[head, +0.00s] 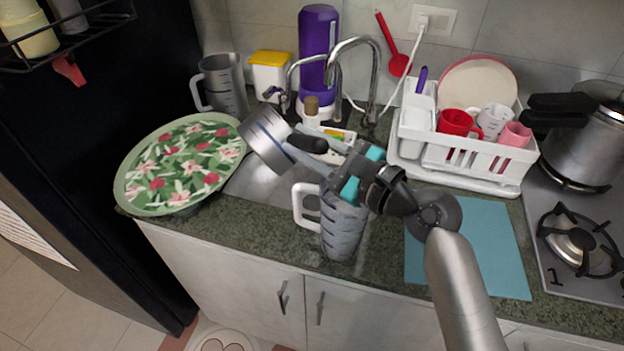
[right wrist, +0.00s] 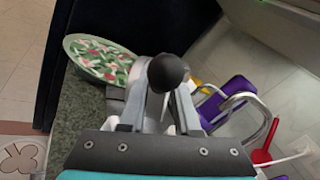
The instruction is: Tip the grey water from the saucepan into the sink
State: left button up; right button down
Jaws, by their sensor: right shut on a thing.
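A metal saucepan (head: 264,138) is held in the air above the sink (head: 262,182), tilted steeply on its side. My right gripper (head: 296,139) is shut on its black handle, and the handle's rounded end also shows between the fingers in the right wrist view (right wrist: 167,72). The pan's inside is turned away, so I cannot see the grey water or any stream. The pan, the gripper and a jug hide parts of the sink. My left gripper is not in view.
A grey patterned jug (head: 343,228) stands at the counter front, below my right gripper. The faucet (head: 372,75) rises behind the sink. A floral tray (head: 180,160) lies left, a white dish rack (head: 460,150) right.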

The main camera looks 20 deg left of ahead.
jog(key=shift+w+d+r+m+y+b, duration=0.3)
jog(key=shift+w+d+r+m+b, duration=0.15)
jog(key=shift+w+d+m+b, duration=0.25)
dwell(0.4)
jog(key=w+d+m, duration=0.2)
jog(key=shift+w+d+r+t+p, duration=0.1)
jog(key=shift+w+r+t+p, duration=0.1)
jog(key=shift+w+t+p, duration=0.15)
dwell(0.7)
jog(key=shift+w+d+f+m+y, duration=0.3)
jog(key=shift+w+d+f+m, duration=0.3)
jog(key=shift+m, duration=0.3)
